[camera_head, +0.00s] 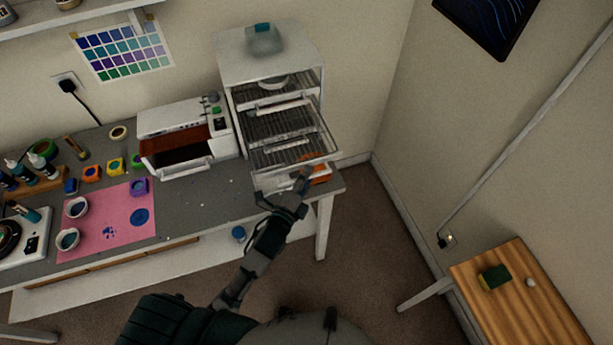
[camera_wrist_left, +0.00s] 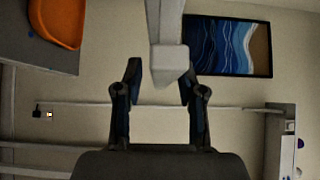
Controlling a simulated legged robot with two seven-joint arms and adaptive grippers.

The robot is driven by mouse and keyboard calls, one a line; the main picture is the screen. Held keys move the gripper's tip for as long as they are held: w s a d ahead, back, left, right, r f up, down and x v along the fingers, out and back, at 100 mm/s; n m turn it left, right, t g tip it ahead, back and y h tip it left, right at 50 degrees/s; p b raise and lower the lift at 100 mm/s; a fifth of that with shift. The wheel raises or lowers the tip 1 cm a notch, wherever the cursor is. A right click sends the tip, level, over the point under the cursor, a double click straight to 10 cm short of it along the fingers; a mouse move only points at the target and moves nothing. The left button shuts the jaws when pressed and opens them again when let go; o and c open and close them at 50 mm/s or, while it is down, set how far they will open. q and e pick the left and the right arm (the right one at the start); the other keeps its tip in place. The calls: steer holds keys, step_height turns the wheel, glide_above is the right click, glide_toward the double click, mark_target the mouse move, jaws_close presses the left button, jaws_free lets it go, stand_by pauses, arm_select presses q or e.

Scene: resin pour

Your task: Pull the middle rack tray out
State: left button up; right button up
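The white rack (camera_head: 225,110) stands at the table's right end and holds wire-mesh trays with pale front bars. A mesh tray (camera_head: 285,152) sticks out of the rack's front toward me; I cannot tell for certain which level it is. My left gripper (camera_head: 303,181) is just in front of and below that tray's front edge. In the left wrist view, its two fingers (camera_wrist_left: 160,82) are apart, with a white bar (camera_wrist_left: 166,35) reaching between or just beyond the tips. Contact is not clear. My right gripper is out of view.
An orange container (camera_head: 320,170) sits under the tray at the table edge. A white oven-like box (camera_head: 187,137) with an open front stands left of the rack. A pink mat (camera_head: 110,222) with cups lies further left. Floor right of the table is clear up to a wooden table (camera_head: 520,300).

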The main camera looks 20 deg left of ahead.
arm_select(q)
steer(key=shift+a, duration=0.2)
jaws_close()
steer(key=shift+f, duration=0.1)
steer(key=shift+w+a+p, duration=0.65)
steer(key=shift+w+a, duration=0.05)
steer(key=shift+w, duration=0.35)
steer(key=shift+c, duration=0.3)
jaws_free()
steer(key=shift+o, duration=0.3)
steer(key=shift+d, duration=0.1)
